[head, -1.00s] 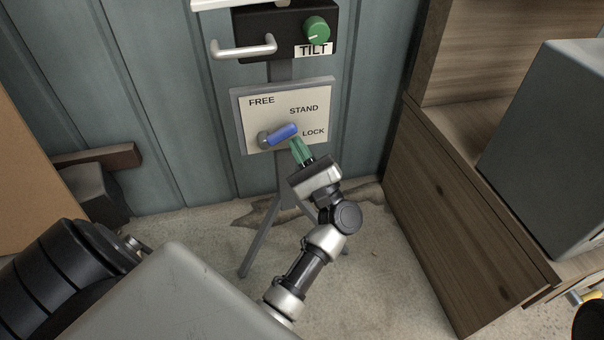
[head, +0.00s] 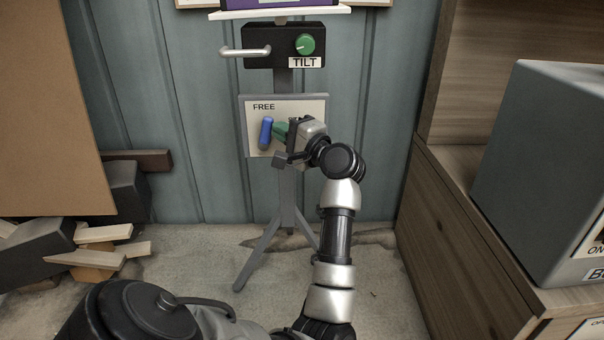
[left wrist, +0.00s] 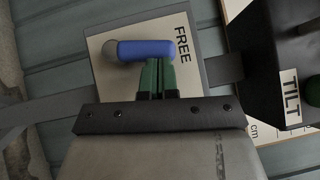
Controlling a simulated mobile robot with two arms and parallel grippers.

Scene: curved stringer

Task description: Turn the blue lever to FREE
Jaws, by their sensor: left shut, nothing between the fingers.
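The blue lever (head: 266,132) is on a pale panel (head: 288,107) on a stand and points nearly straight up, its tip just below the word FREE. In the left wrist view the lever (left wrist: 145,49) runs from its round grey pivot (left wrist: 109,50) toward FREE. My left gripper (head: 279,132) is shut, with nothing between its green fingers. Its fingertips (left wrist: 155,63) are at the lever's side, on its right in the head view; they look in contact or very close. The gripper hides the STAND and LOCK labels. My right gripper is not in view.
Above the panel is a black box (head: 259,38) with a green TILT knob (head: 305,44) and a grey handle (head: 246,53). A wooden cabinet (head: 470,225) with a grey box (head: 530,150) stands at right. Wood pieces (head: 103,234) lie at left. The floor around the stand's legs is open.

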